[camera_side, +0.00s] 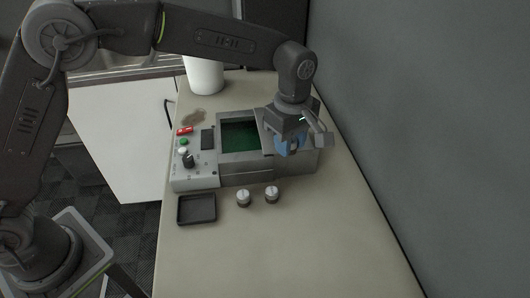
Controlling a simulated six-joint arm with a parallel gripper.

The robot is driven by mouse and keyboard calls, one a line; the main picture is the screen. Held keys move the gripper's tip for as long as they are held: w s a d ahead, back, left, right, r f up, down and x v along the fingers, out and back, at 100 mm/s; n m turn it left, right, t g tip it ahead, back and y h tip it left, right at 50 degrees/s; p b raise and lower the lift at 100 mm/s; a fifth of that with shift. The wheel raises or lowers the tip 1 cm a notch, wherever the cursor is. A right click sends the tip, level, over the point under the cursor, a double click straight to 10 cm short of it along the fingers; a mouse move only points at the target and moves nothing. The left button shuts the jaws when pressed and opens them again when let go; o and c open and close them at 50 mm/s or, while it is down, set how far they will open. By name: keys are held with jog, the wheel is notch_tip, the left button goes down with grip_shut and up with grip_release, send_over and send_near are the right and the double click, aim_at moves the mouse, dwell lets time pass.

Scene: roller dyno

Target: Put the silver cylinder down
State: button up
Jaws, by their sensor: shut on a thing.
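My gripper (291,148), with blue fingers, is over the right part of the grey roller dyno (250,175). It is shut on a small greyish thing, mostly hidden between the fingers, that fits the silver cylinder. I cannot tell whether this thing touches the dyno or hangs just above it. Two other small silver cylinders with pale tops stand upright on the table in front of the dyno, one on the left (243,199) and one on the right (272,195). My gripper is apart from both of these.
A shallow black tray (197,222) lies left of the two standing cylinders. The dyno has a dark green recess (239,134) and a control panel with buttons at left. A white container (205,77) stands behind. A grey wall is at right. The table's front is clear.

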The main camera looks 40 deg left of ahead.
jog(key=s+a+r+n, duration=0.1)
jog(key=a+r+n, duration=0.1)
jog(key=a, duration=1)
jog(key=s+a+r+n, duration=0.1)
jog(key=a+r+n, duration=0.15)
jog(key=a, duration=1.05)
send_over(243, 145)
jog(key=shift+m, duration=0.35)
notch_tip(243, 145, down, 7)
jog(key=shift+a+r, duration=0.1)
jog(key=shift+a, duration=0.05)
jog(key=shift+f, duration=2)
jog(key=shift+f, duration=0.15)
jog(key=o, duration=0.6)
jog(key=shift+o, duration=0.2)
